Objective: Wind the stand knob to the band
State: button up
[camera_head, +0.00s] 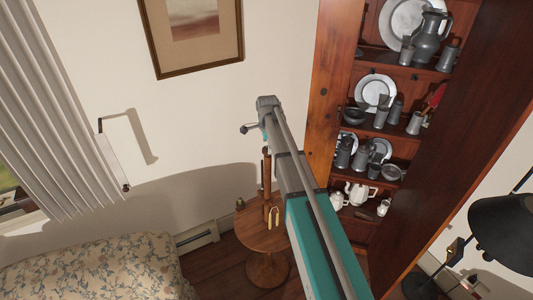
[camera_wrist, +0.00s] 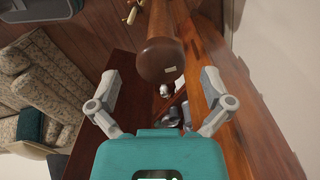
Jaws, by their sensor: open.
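A dark wooden post (camera_head: 266,170) stands upright on a small round table. In the wrist view a round brown wooden knob or post end (camera_wrist: 158,58) faces me, with a small pale mark (camera_wrist: 171,69) on it. I cannot tell whether that mark is the band. My gripper (camera_wrist: 160,78) is open, its two grey fingers apart on the left and right of the wooden end, with no contact visible. In the head view my arm hides most of the gripper, and the post's lower part is partly covered.
A tall wooden cabinet (camera_head: 323,105) with pewter stands at the right. A floral sofa (camera_head: 95,265) is at the lower left. A black lamp (camera_head: 507,235) stands at the far right.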

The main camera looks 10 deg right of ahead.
jog(key=shift+f+b, duration=0.5)
jog(key=shift+f, duration=0.25)
jog(key=c, duration=1.1)
jog(key=shift+a, duration=0.25)
jog(key=shift+c, duration=0.2)
jog(key=shift+d, duration=0.2)
jog(key=shift+n, duration=0.5)
